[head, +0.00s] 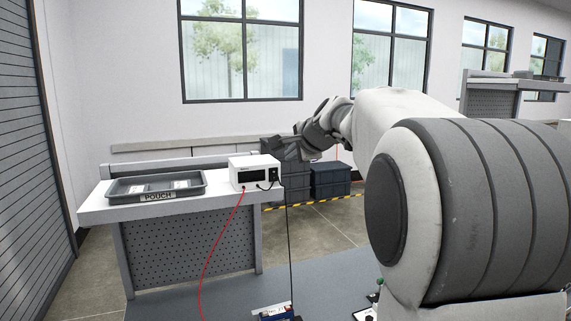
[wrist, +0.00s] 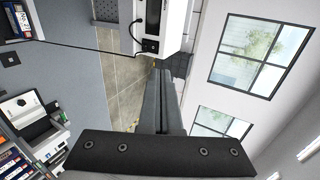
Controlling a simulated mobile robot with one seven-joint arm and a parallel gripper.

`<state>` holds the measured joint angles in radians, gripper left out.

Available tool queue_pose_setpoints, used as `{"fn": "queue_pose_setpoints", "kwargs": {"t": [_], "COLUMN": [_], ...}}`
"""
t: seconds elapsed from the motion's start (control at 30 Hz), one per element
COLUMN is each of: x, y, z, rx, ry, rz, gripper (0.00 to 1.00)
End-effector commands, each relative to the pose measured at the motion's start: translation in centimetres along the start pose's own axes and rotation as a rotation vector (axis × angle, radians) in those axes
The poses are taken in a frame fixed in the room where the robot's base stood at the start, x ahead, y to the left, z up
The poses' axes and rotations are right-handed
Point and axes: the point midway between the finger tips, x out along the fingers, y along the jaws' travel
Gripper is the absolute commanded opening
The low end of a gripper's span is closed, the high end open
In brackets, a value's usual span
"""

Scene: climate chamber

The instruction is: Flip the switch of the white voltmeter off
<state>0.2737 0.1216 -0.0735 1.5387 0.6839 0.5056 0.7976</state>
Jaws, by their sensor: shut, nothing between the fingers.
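The white voltmeter (head: 243,163) stands upright at the right end of the grey bench, its dark display facing forward. A small dark part (head: 273,173), perhaps the switch, sits on the right of its front face; its position cannot be made out. Red and black leads hang from the front. In the wrist view the voltmeter (wrist: 171,34) is at the top, turned sideways, with a black square part (wrist: 150,46) on its face. My gripper (head: 278,146) is shut and empty, above and beside the voltmeter's right end, apparently apart from it. It also shows in the wrist view (wrist: 162,72).
A grey tray (head: 118,197) labelled POUCH lies on the bench (head: 222,196) left of the voltmeter. Dark crates (head: 330,180) are stacked behind to the right. The leads hang down in front of the bench. Several items lie on a lower surface at the front.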

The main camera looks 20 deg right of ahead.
Motion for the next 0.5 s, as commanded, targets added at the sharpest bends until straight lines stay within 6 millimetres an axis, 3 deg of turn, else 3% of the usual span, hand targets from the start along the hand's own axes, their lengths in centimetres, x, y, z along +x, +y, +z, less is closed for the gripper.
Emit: {"fn": "queue_pose_setpoints", "kwargs": {"t": [0.2, 0.5], "x": [-2.2, -2.4], "y": [-0.4, -0.4], "z": [0.0, 0.0], "rx": [0.0, 0.0], "ry": [0.0, 0.0], "rz": [0.0, 0.001], "gripper": [0.0, 0.0]}}
